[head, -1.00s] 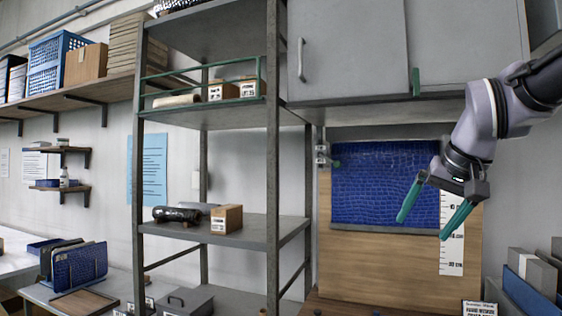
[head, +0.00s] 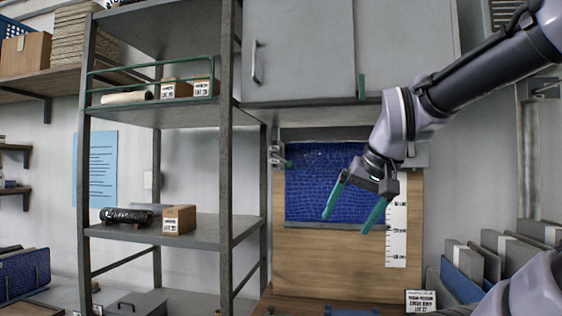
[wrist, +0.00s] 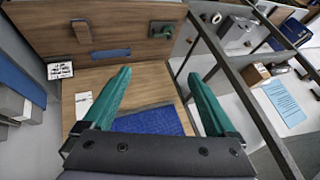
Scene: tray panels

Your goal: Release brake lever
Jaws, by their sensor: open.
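My gripper (head: 354,209) is open and empty, its two green fingers pointing down in front of a wooden board; the fingers show large in the wrist view (wrist: 157,98). A textured blue panel (head: 318,180) covers the board's upper part. At its upper left is a small grey fixture with a green knob (head: 289,163), apart from my gripper. A green upright handle (head: 361,87) sits at the cabinet's lower edge. I cannot tell which of these is the brake lever.
A metal shelf rack (head: 228,150) stands left of the board, with a box (head: 179,219) on it. A grey cabinet (head: 300,50) hangs above. A white scale strip (head: 396,235) is on the board's right. A label card (head: 420,300) and upright grey slabs (head: 470,262) are lower right.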

